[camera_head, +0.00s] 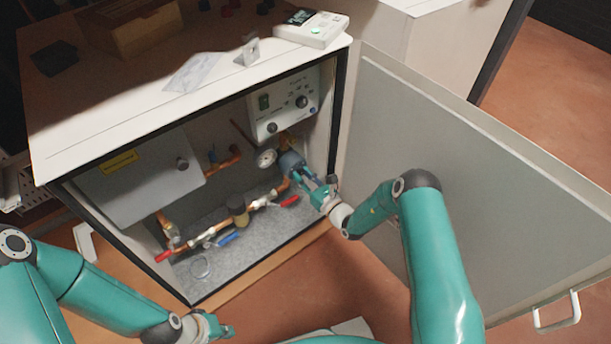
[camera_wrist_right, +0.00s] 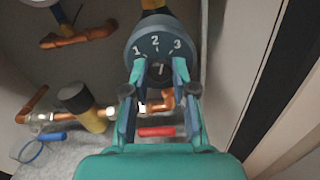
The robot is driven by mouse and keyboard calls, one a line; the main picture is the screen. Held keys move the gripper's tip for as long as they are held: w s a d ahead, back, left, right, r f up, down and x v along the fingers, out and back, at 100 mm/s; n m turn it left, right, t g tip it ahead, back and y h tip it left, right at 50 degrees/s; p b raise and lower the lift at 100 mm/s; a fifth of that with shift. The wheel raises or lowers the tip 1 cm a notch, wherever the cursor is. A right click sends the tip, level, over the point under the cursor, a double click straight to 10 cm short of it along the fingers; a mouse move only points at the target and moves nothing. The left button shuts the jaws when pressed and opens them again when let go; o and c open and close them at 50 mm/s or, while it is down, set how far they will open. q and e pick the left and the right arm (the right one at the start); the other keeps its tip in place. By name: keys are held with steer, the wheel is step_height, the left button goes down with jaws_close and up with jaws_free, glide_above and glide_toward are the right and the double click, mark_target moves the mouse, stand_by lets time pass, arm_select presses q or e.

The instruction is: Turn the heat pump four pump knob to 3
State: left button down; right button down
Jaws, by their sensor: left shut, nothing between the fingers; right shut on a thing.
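The pump (camera_head: 290,162) is a blue-grey round body inside the open cabinet at its right side. In the right wrist view its face (camera_wrist_right: 156,46) carries the numbers 1, 2 and 3, left to right. The dark pump knob (camera_wrist_right: 158,71) sits below the 2, with a small light mark that points roughly up; its exact setting is hard to read. My right gripper (camera_wrist_right: 159,76) is shut on the knob, one finger on each side; it also shows at the pump in the head view (camera_head: 311,187). My left gripper (camera_head: 221,329) is shut and empty, low in front of the cabinet.
The cabinet door (camera_head: 470,170) stands open to the right, beside my right arm. Copper pipes, a red valve handle (camera_wrist_right: 156,131) and a blue one (camera_wrist_right: 53,137) lie below the pump. A control panel (camera_head: 286,103) is above it. A grey box (camera_head: 140,180) fills the left.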

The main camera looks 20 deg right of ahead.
steer(key=m, duration=0.5)
steer(key=shift+d, duration=0.15)
steer(key=shift+d+m, duration=0.1)
steer(key=shift+m, duration=0.2)
steer(key=c, duration=0.9)
jaws_free()
steer(key=shift+c, duration=0.2)
steer(key=shift+r, duration=0.15)
step_height(320, 180, up, 10)
steer(key=shift+f, duration=0.2)
